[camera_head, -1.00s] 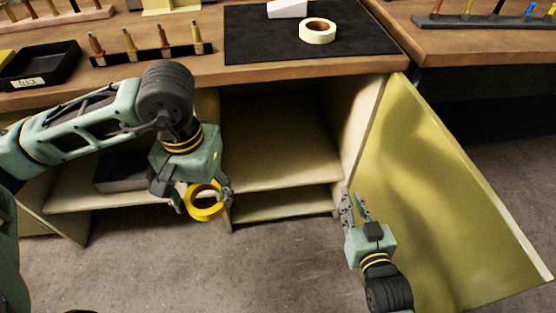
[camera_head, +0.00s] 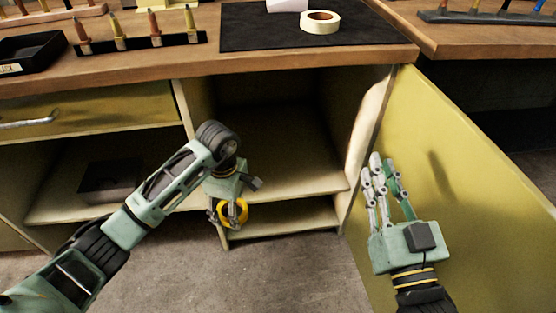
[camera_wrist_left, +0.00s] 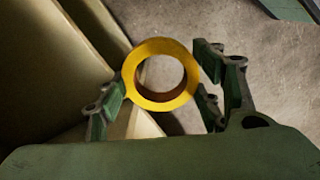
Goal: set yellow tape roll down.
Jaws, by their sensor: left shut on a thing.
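The yellow tape roll (camera_head: 244,212) is held by my left gripper (camera_head: 230,214) in front of the open cabinet, low near its lower shelf. In the left wrist view the yellow tape roll (camera_wrist_left: 184,97) sits between the fingers (camera_wrist_left: 160,92), its brown inner core facing the camera. The gripper is shut on it. Whether the roll touches the shelf is hard to tell. My right gripper (camera_head: 385,175) is empty, its fingers apart, in front of the open yellow door.
The open cabinet has a lower shelf (camera_head: 290,218) with free room. The yellow door (camera_head: 450,170) stands open at right. A dark box (camera_head: 108,183) lies on the left shelf. On the worktop are a black mat (camera_head: 260,32) and a cream tape roll (camera_head: 320,22).

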